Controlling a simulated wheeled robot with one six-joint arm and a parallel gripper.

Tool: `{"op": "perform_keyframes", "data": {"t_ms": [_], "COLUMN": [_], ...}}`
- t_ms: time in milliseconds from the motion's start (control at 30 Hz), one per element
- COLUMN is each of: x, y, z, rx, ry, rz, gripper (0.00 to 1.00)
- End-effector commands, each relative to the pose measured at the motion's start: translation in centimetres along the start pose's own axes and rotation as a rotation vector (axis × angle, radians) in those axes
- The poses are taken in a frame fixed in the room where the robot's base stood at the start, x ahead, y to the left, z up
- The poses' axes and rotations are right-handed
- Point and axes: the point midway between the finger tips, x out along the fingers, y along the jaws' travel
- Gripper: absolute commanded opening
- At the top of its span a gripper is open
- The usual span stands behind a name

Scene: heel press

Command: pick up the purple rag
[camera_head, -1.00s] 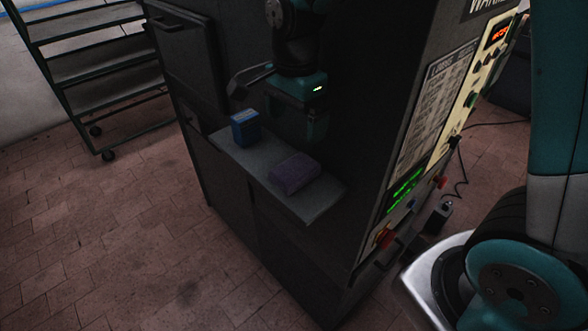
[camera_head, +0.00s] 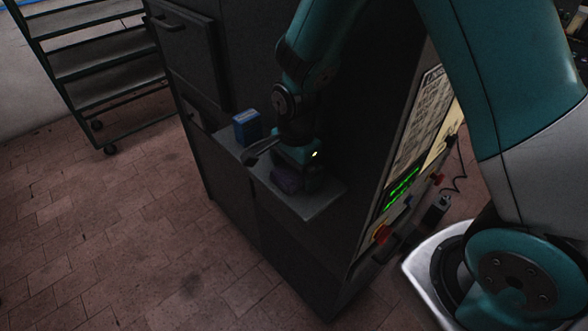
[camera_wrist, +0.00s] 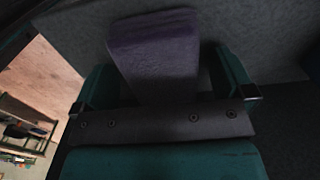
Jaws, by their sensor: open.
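The purple rag (camera_head: 287,180) is a folded block on the grey shelf (camera_head: 318,203) of the dark machine. In the wrist view the rag (camera_wrist: 155,50) lies between the two teal fingers of my gripper (camera_wrist: 165,85). The fingers stand apart, one on each side of the rag, with a gap showing on the right. In the head view my gripper (camera_head: 297,172) is low over the shelf and hides part of the rag. I cannot tell whether either finger touches it.
A blue box (camera_head: 247,127) stands on the shelf, left of my gripper. The machine's control panel with a red button (camera_head: 381,234) is on the right. A shelf cart (camera_head: 105,75) stands at the back left. The brick floor at left is clear.

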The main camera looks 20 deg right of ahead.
Motion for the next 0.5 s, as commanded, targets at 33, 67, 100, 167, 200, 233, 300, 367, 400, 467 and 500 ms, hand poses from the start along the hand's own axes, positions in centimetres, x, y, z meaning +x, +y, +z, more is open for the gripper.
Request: {"op": "perform_keyframes", "data": {"t_ms": [33,67,100,167,200,233,300,367,400,467,500], "x": [0.0,0.0,0.0,-0.01,-0.01,-0.02,-0.02,-0.02,-0.03,-0.03,-0.04], "y": [-0.02,-0.02,-0.02,-0.02,-0.02,-0.02,-0.02,-0.01,-0.02,-0.02,-0.02], "z": [-0.01,-0.01,-0.01,-0.01,-0.01,-0.01,-0.01,-0.01,-0.01,-0.01,0.0], "rx": [0.0,0.0,0.0,0.0,0.0,0.0,0.0,0.0,0.0,0.0,0.0], "ry": [0.0,0.0,0.0,0.0,0.0,0.0,0.0,0.0,0.0,0.0,0.0], "rz": [-0.001,0.0,0.0,0.0,0.0,0.0,0.0,0.0,0.0,0.0,0.0], "gripper": [1.0,1.0,1.0,0.86,0.77,0.7,0.54,0.47,0.47,0.47,0.47]}}
